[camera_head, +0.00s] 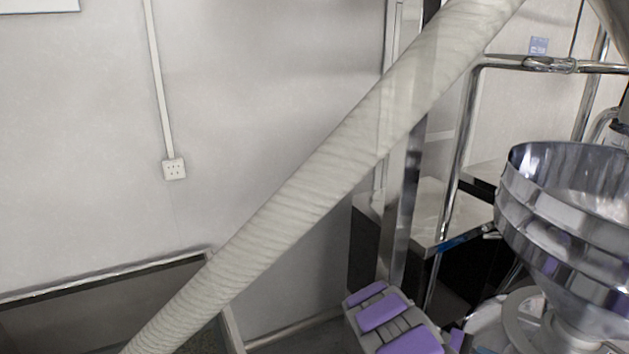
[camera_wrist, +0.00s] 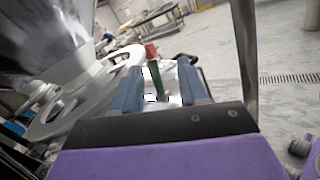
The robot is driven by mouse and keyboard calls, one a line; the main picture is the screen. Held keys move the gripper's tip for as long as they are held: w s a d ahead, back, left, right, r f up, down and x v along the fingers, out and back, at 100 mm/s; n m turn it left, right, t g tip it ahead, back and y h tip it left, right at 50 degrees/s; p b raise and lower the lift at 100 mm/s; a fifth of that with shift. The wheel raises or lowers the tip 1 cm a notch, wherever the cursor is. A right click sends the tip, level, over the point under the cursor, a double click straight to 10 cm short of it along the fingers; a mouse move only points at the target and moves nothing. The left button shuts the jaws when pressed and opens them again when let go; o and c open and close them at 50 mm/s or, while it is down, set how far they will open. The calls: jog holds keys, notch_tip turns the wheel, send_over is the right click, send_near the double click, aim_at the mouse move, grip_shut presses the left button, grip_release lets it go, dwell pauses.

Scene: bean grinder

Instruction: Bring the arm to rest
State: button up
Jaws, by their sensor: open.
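In the wrist view my gripper (camera_wrist: 162,80) points forward with its two blue-grey fingers apart. A small red and green item (camera_wrist: 156,72) with white patches shows in the gap between them. I cannot tell whether it lies between the fingers or beyond them. In the head view the purple and grey part of my arm (camera_head: 395,322) is at the bottom, right of centre. It sits left of the grinder's shiny metal hopper (camera_head: 565,190). My fingers do not show clearly there.
A thick pale pipe (camera_head: 300,200) crosses the head view diagonally. A metal frame (camera_head: 455,165) stands behind the hopper. The wrist view shows the hopper (camera_wrist: 50,35) and a white base part (camera_wrist: 75,100) close at left, and open grey floor (camera_wrist: 275,50) at right.

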jog(key=s+a+r+m+t+y+b, duration=0.1)
jog(key=s+a+r+m+y, duration=0.25)
jog(key=s, duration=0.25)
jog(key=s+a+r+m+t+y+b, duration=0.1)
jog(key=s+a+r+m+y, duration=0.1)
jog(key=s+a+r+y, duration=0.3)
jog(key=s+a+f+t+y+b, duration=0.1)
jog(key=s+a+t, duration=0.1)
jog(key=s+a, duration=0.2)
jog(key=s+a+f+m+t+y+b, duration=0.1)
jog(key=s+a+f+t+y, duration=0.1)
jog(key=a, duration=0.6)
jog(key=s+a+f+t+y+b, duration=0.1)
jog(key=s+a+f+t+y, duration=0.1)
jog(key=s+a+t, duration=0.2)
jog(key=s+a, duration=0.2)
jog(key=a, duration=0.1)
jog(key=shift+s+d+m+y, duration=0.1)
jog(key=shift+m+y, duration=0.15)
